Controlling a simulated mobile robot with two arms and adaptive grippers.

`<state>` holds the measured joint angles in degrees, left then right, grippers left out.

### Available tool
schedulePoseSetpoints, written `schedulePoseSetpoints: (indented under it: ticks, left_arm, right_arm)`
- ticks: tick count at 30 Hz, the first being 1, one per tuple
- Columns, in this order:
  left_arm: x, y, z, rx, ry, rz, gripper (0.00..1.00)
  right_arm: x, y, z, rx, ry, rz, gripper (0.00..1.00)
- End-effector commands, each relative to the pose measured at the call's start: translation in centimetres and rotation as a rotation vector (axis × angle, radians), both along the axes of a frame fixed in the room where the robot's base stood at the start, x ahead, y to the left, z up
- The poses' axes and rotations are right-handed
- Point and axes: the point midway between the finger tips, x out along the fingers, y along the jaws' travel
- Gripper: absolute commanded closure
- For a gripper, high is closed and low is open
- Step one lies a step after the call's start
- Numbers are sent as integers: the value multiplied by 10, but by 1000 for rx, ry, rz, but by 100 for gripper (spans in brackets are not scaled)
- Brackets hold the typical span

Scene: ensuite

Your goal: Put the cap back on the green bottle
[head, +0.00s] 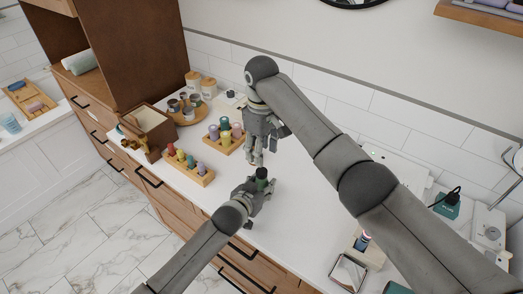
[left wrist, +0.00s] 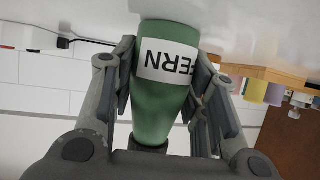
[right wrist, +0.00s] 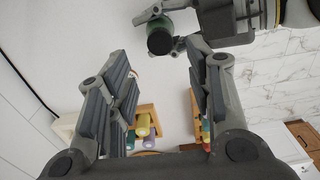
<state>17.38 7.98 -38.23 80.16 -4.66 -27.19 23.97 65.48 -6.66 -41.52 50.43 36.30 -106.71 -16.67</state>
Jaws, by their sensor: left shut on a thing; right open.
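The green bottle (head: 261,184) stands upright on the white counter, held by my left gripper (head: 260,190). In the left wrist view the bottle (left wrist: 163,100) shows a white label reading FERN, with the fingers on both sides of it. A dark cap-like top (right wrist: 160,40) sits on the bottle's neck in the right wrist view; it also shows in the head view (head: 262,172). I cannot tell how firmly it is seated. My right gripper (head: 255,160) is open and empty, pointing down just above and behind the bottle. In the right wrist view nothing is between its fingers.
A wooden rack with coloured pegs (head: 188,167) and another holder with coloured cups (head: 225,134) stand left of the grippers. A round tray with jars (head: 186,115) and a wooden box (head: 147,127) are farther left.

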Motion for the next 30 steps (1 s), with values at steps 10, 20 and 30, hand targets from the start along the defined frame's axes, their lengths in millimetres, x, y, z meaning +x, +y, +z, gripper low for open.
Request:
schedulePoseSetpoints:
  ticks: [10,20,30]
  left_arm:
    - [0,0,0,0,1,0,100]
    - [0,0,0,0,0,0,100]
    - [0,0,0,0,0,0,100]
  right_arm:
    - [-1,0,-27,-1,3,-1,53]
    - [0,0,-72,0,1,-2,53]
    - [0,0,-81,0,0,0,53]
